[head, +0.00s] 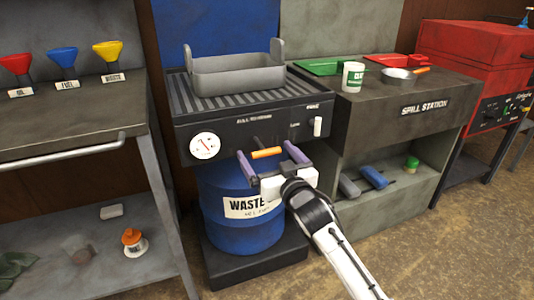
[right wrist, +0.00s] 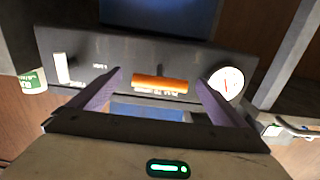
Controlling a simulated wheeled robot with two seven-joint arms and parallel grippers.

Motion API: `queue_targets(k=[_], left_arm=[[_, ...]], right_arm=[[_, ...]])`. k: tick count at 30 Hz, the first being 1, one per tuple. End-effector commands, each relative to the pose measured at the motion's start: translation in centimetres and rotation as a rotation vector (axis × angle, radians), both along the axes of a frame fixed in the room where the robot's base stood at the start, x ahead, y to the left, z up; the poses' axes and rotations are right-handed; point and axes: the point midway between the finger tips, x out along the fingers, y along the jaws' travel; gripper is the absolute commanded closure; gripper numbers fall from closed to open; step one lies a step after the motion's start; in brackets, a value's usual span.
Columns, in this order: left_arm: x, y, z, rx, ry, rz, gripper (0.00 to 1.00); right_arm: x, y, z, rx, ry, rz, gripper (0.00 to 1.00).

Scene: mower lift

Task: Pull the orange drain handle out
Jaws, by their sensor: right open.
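The orange drain handle (head: 266,153) is a short horizontal bar at the lower front of the dark drain station (head: 245,125). In the right wrist view the handle (right wrist: 160,84) lies ahead, between the two purple fingers and a little beyond their tips. My right gripper (head: 270,154) is open, with one finger on each side of the handle. It also shows in the right wrist view (right wrist: 159,82). I cannot tell from the frames whether a finger touches the handle. My left gripper is not in view.
A grey pan (head: 238,76) sits on the ribbed top of the station. A blue waste drum (head: 222,205) stands below. A bench (head: 75,122) is at left; the spill station (head: 412,130) at right.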

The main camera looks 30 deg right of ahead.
Motion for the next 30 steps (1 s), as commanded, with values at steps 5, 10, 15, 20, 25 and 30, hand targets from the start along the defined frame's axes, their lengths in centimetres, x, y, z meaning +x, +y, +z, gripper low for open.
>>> queue_targets(k=[5,10,15,20,25,30], left_arm=[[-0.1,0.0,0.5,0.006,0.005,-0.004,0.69],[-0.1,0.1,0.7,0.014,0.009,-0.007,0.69],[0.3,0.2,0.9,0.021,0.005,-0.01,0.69],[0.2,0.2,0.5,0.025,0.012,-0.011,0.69],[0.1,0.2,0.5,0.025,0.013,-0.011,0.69],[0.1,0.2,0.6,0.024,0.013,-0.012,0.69]], right_arm=[[-3.0,0.5,0.0,0.001,0.004,0.0,0.04],[-6.4,1.0,0.0,0.002,0.005,-0.001,0.04],[-8.8,1.3,0.0,0.0,0.003,-0.001,0.04],[-9.7,1.5,0.0,0.0,0.002,-0.001,0.04],[-9.7,1.5,0.0,0.0,0.001,-0.001,0.04],[-9.7,1.5,0.0,0.0,0.001,-0.001,0.04]])
